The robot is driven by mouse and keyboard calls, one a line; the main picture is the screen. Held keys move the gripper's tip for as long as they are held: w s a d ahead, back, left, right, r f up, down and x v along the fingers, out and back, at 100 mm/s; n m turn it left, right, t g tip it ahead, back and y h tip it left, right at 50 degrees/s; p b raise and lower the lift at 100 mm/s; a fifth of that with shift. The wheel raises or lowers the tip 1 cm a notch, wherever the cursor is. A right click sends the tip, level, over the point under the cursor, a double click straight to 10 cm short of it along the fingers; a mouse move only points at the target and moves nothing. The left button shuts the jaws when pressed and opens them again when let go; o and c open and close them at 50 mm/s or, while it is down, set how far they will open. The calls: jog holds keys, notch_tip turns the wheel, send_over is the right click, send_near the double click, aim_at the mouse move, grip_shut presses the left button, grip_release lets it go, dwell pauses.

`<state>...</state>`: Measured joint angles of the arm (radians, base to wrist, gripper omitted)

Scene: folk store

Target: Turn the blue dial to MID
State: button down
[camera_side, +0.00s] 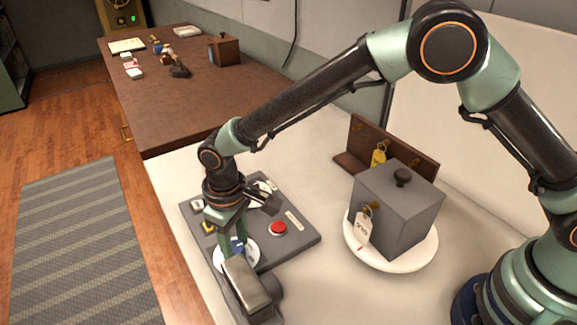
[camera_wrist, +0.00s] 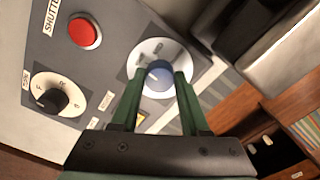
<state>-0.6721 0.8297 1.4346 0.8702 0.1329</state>
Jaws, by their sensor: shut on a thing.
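The blue dial (camera_wrist: 158,77) sits on a round white plate (camera_wrist: 136,58) on the grey control panel. My gripper (camera_wrist: 160,73) has its two green fingers on either side of the dial, shut on it. In the side view my gripper (camera_side: 234,240) points down at the near end of the panel (camera_side: 300,238), and the blue dial (camera_side: 238,250) shows partly between and behind the fingers. The marks on the dial's plate are too small or covered to read, so I cannot tell its setting.
A red button (camera_side: 278,228) and a black dial (camera_wrist: 52,100) share the panel. A grey box (camera_side: 395,205) with a tag stands on a white plate (camera_side: 390,262) to the right, before a wooden rack (camera_side: 410,156). A grey metal block (camera_side: 247,283) is close by my gripper.

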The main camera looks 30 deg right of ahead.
aim_at(239, 247)
jog(key=m, duration=0.4)
jog(key=shift+d+m, duration=0.1)
jog(key=shift+m, duration=2.5)
jog(key=shift+c, duration=2)
grip_release()
jog(key=shift+r, duration=0.15)
notch_tip(239, 247, up, 12)
jog(key=shift+s, duration=0.2)
jog(key=shift+d, duration=0.1)
